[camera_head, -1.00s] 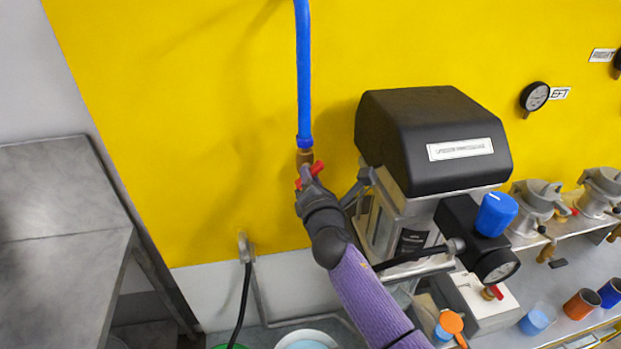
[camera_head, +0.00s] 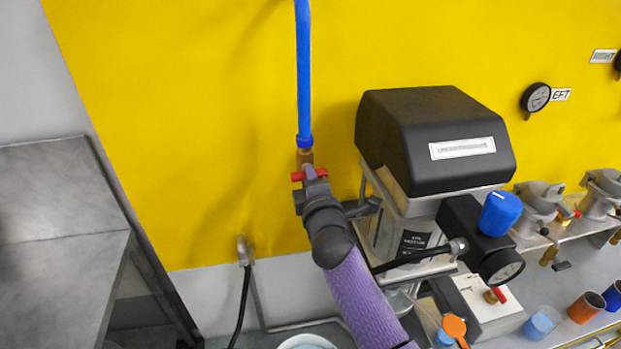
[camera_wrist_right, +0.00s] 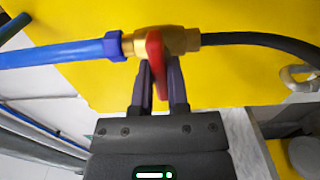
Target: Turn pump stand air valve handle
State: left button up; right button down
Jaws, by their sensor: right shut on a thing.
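The red valve handle (camera_head: 297,176) sits on a brass valve (camera_head: 305,158) at the lower end of a blue hose (camera_head: 304,75), in front of the yellow wall. In the head view the handle lies about level, across the line of the hose. My right gripper (camera_head: 312,176) is at the handle. In the right wrist view the red handle (camera_wrist_right: 155,63) stands between the two fingers of my right gripper (camera_wrist_right: 160,75), which is shut on it. The brass valve body (camera_wrist_right: 180,40) shows beyond the fingertips. My left gripper is not in view.
A pump with a black cover (camera_head: 425,130) stands close to the right of my right arm, with a blue knob (camera_head: 500,213) and a gauge. A grey metal table (camera_head: 60,215) is at the left. Coloured cups (camera_head: 586,306) stand at lower right.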

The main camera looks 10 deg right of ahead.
jog(key=shift+m, duration=0.3)
dwell(0.4)
jog(key=c, duration=0.6)
grip_release()
jog(key=s, duration=1)
